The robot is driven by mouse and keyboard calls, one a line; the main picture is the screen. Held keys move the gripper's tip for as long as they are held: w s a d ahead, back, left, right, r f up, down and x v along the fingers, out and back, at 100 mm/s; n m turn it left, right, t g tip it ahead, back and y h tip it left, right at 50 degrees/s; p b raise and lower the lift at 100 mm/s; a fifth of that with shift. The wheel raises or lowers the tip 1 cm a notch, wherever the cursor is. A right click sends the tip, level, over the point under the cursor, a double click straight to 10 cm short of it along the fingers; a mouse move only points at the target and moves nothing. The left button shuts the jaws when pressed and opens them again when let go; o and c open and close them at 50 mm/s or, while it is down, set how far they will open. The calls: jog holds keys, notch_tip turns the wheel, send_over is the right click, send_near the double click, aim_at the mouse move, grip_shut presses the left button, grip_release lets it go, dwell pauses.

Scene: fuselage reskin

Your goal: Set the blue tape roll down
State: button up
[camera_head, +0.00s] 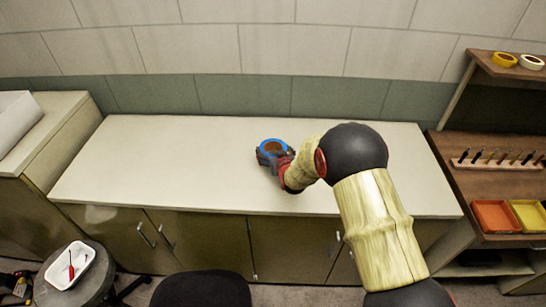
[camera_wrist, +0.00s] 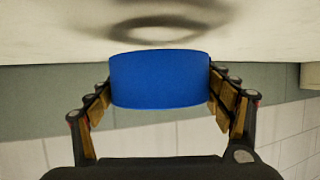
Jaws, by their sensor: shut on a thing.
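The blue tape roll (camera_head: 264,152) has a blue outer face and a brown inner ring. It is at the end of my arm, over the middle of the pale countertop (camera_head: 160,160). In the wrist view the roll (camera_wrist: 160,79) sits between both finger pads of my gripper (camera_wrist: 160,90), which is shut on its sides. A dark ring-shaped shadow shows on the pale surface beside the roll. In the head view my gripper (camera_head: 272,158) is partly hidden by the roll and my wrist.
The counter around the roll is clear. On the right, a wooden shelf unit (camera_head: 470,140) holds a yellow tape roll (camera_head: 504,59), a white tape roll (camera_head: 531,62), a tool rack (camera_head: 497,163), and orange (camera_head: 494,216) and yellow trays (camera_head: 529,215). A stool (camera_head: 75,277) with a white tray stands lower left.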

jog(key=shift+f, duration=1.4)
jog(key=shift+f+b, duration=0.1)
jog(key=shift+b, duration=0.2)
jog(key=o, duration=1.2)
